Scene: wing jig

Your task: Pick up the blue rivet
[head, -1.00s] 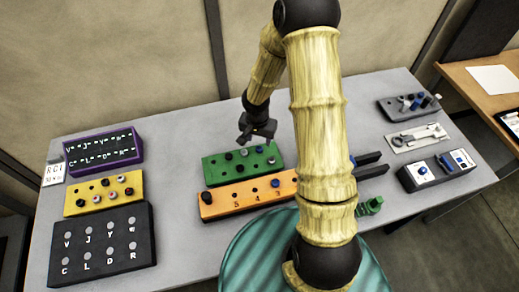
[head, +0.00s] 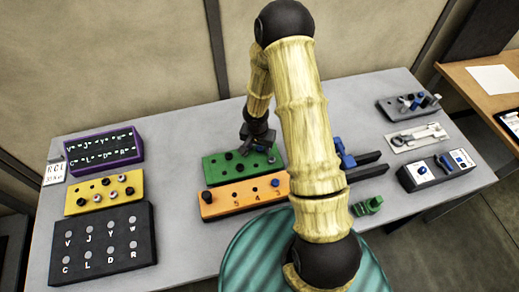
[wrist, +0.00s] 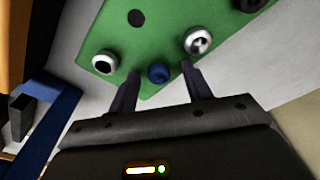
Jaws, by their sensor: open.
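In the wrist view, a blue rivet (wrist: 158,73) sits in the green block (wrist: 180,30). My gripper (wrist: 160,71) is open, with its two fingertips on either side of the blue rivet. A gap shows on both sides, and I cannot tell how far down the fingertips reach. In the head view, my gripper (head: 259,143) is over the back right part of the green block (head: 221,172), largely covering that rivet. Another blue rivet (head: 275,183) stands in the orange block (head: 220,207).
Silver-topped rivets (wrist: 198,41) (wrist: 105,61) flank the blue one closely. A yellow block (head: 104,190), a purple-edged panel (head: 104,149) and a black lettered board (head: 100,245) lie left. Grey fixtures (head: 437,170) lie right. Bare table shows behind the green block.

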